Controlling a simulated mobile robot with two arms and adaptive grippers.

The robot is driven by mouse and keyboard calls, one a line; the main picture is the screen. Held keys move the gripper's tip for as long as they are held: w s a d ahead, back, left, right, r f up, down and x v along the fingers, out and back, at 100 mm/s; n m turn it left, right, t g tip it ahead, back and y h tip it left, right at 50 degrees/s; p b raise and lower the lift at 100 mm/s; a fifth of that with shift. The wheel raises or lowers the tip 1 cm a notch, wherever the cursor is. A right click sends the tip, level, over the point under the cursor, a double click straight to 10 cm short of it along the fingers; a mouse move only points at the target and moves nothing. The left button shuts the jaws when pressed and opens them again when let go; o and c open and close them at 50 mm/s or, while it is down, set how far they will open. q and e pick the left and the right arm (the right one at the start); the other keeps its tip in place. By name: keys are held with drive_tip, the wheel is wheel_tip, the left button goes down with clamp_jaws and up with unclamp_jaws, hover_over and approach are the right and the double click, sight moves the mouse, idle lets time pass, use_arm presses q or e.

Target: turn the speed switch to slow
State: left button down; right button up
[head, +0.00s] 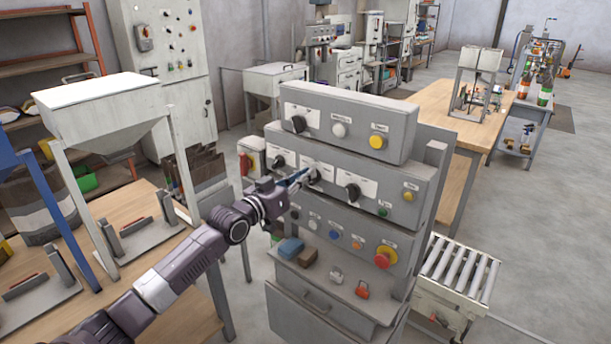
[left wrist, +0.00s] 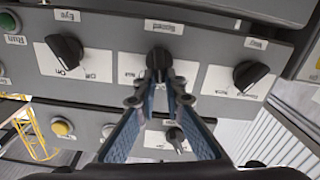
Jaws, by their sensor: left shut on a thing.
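The speed switch is the middle black knob on the grey panel's second row, under an upside-down "Speed" label in the left wrist view (left wrist: 158,60). In the head view its white label plate (head: 325,174) shows just behind my left gripper (head: 302,178). The blue fingers of my left gripper (left wrist: 159,82) are closed together on the knob, one on each side. The knob's handle looks about upright in the wrist view. The small words beside it are too blurred to read. My right gripper is in neither view.
Similar black knobs sit close on both sides, the left (left wrist: 65,50) and the right (left wrist: 250,75). Below are several buttons and a red emergency stop (head: 385,257). A blue block (head: 291,248) and red padlock (head: 362,289) lie on the ledge. A roller conveyor (head: 460,268) stands right.

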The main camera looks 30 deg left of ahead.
use_arm(q)
drive_tip(key=shift+a+f+n, duration=0.1)
drive_tip(key=shift+a+n, duration=0.1)
drive_tip(key=shift+n, duration=1.05)
drive_tip(key=shift+a+f+n, duration=0.1)
drive_tip(key=shift+a+n, duration=0.05)
drive_tip(key=shift+n, duration=1.15)
drive_tip(key=shift+a+f+n, duration=0.1)
drive_tip(key=shift+a+n, duration=0.1)
drive_tip(key=shift+n, duration=1.35)
drive_tip(key=c, duration=2)
unclamp_jaws()
drive_tip(key=shift+s+a, duration=0.15)
drive_tip(key=shift+s, duration=1.85)
drive_tip(key=shift+s+a, duration=0.2)
drive_tip(key=shift+s, duration=1.75)
drive_tip(key=shift+s+a, duration=0.15)
drive_tip(key=shift+s, duration=1.85)
